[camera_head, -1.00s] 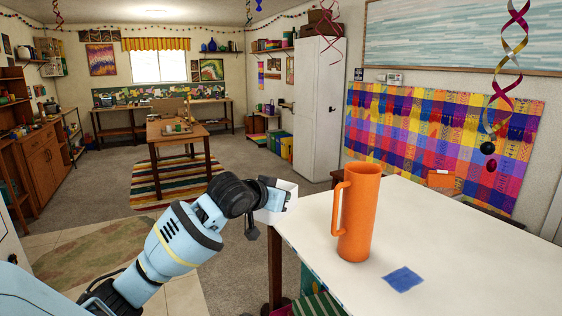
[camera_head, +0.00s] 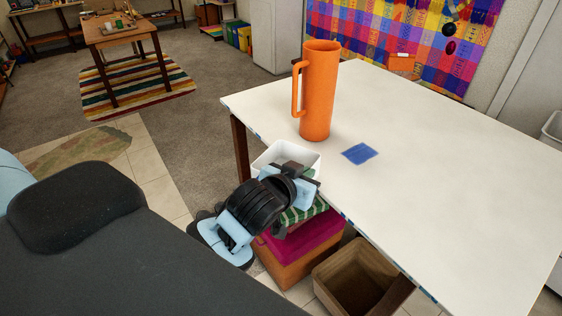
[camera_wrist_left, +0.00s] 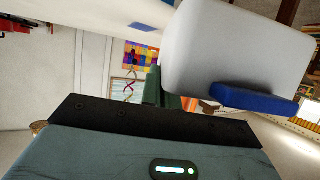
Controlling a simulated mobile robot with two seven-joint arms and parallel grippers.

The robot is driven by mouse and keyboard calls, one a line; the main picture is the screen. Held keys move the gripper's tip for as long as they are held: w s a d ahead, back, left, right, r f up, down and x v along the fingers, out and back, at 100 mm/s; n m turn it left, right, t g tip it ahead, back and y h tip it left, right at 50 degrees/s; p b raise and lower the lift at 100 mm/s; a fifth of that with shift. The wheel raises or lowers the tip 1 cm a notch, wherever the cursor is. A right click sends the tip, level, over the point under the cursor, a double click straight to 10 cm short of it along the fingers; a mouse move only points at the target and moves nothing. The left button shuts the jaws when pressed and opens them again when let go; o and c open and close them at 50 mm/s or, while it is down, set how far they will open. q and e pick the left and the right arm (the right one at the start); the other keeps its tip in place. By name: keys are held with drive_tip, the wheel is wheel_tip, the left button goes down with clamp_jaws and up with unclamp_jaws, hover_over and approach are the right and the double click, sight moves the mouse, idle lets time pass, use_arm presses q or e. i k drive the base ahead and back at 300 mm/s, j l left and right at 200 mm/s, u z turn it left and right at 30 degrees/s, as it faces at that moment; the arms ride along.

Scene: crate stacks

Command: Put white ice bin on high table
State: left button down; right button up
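The white ice bin (camera_head: 268,156) is a small open box at the table's left front edge in the head view. My left gripper (camera_head: 300,176) is shut on its near side. The bin fills the upper right of the left wrist view (camera_wrist_left: 235,55), with a blue finger (camera_wrist_left: 252,99) against it. The high table (camera_head: 450,150) has a white top. The bin looks close to its edge; whether they touch is unclear. My right gripper is not in view.
An orange pitcher (camera_head: 319,95) stands on the tabletop just behind the bin, with a blue cloth square (camera_head: 359,153) to its right. A magenta and orange crate (camera_head: 290,256) and an open wooden crate (camera_head: 352,274) stand below.

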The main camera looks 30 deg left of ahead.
sight(266, 104)
drive_tip(key=i+j, duration=0.15)
drive_tip(key=j, duration=0.25)
drive_tip(key=i+j+u, duration=0.15)
drive_tip(key=j, duration=0.3)
drive_tip(key=i+j, duration=0.2)
drive_tip(key=j, duration=0.2)
drive_tip(key=i+j+u, duration=0.1)
drive_tip(key=j, duration=0.3)
drive_tip(key=i+l, duration=0.35)
drive_tip(key=l, duration=0.25)
